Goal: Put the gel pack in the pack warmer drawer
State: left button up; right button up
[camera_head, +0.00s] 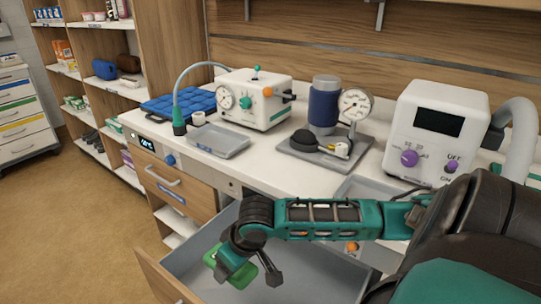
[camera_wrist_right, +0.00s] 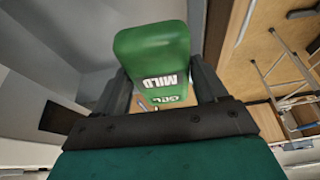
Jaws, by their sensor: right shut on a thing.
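My right gripper (camera_head: 247,272) reaches in from the right and points down over an open grey-lined drawer (camera_head: 310,270) with a wooden front. It is shut on the green gel pack (camera_head: 238,274). In the right wrist view the gel pack (camera_wrist_right: 152,50) sits between the two dark fingers, with white "MILD GEL" lettering facing the camera. I cannot tell whether the pack is below the drawer's rim. A shut wooden drawer (camera_head: 176,186) with a handle and blue label is at the left, beneath a small lit display (camera_head: 147,144). My left gripper is not in view.
The white bench top (camera_head: 265,170) above holds a blue pad (camera_head: 180,104), a grey tray (camera_head: 218,141), a white device with a gauge (camera_head: 255,98), a blue cylinder (camera_head: 323,104) on a dark base and a white monitor (camera_head: 436,130). Floor is clear at the lower left.

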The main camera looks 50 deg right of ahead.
aim_at(250, 261)
jog(key=shift+s+d+f, duration=0.25)
jog(key=shift+s+d, duration=0.1)
jog(key=shift+d, duration=0.25)
jog(key=shift+s+d+f, duration=0.25)
jog(key=shift+s+d, duration=0.1)
jog(key=shift+d, duration=0.2)
jog(key=shift+s+d+f, duration=0.1)
jog(key=shift+d+f, duration=0.1)
jog(key=shift+f, duration=0.1)
notch_tip(250, 261, down, 15)
jog(key=b, duration=0.3)
jog(key=shift+r+b, duration=0.1)
jog(key=shift+b, duration=0.2)
jog(key=shift+f, duration=0.6)
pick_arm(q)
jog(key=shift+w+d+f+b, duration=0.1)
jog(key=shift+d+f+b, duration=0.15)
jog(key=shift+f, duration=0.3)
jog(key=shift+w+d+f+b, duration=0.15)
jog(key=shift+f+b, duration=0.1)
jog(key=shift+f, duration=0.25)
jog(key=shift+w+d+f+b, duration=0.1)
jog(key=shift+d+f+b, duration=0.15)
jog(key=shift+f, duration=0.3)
pick_arm(e)
jog(key=shift+f, duration=1.9)
jog(key=shift+f, duration=0.15)
jog(key=o, duration=1.2)
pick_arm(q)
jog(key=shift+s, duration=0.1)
